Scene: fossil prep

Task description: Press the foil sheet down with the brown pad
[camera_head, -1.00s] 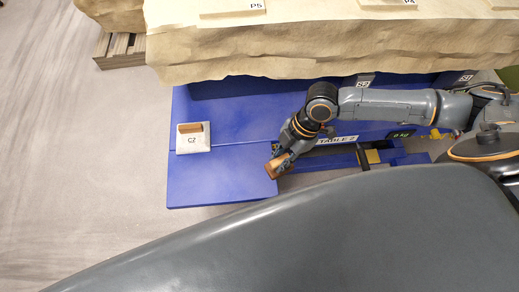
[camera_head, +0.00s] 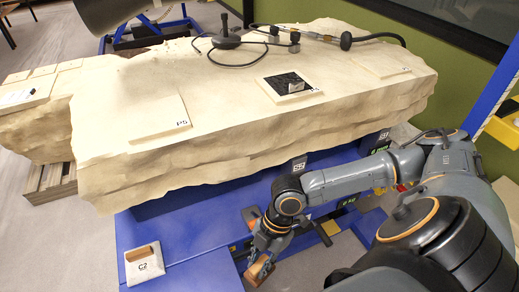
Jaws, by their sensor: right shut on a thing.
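My right gripper (camera_head: 262,262) is shut on a brown block, which I take for the brown pad (camera_head: 257,274). It holds it low in the picture, over the front part of the blue table (camera_head: 190,277). The fingers hide part of the pad. A dark, crinkled square, perhaps the foil sheet (camera_head: 289,83), lies on a pale plate (camera_head: 304,95) on top of the large beige rock block (camera_head: 230,130). The gripper is well in front of and below that block's top.
A white C2 holder (camera_head: 146,272) stands on the blue table, left of the gripper. Pale plate P5 (camera_head: 145,118) lies on the block's left part. A dark tool with a cable (camera_head: 226,40) stands at the back. The block's steep front edge lies between gripper and top.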

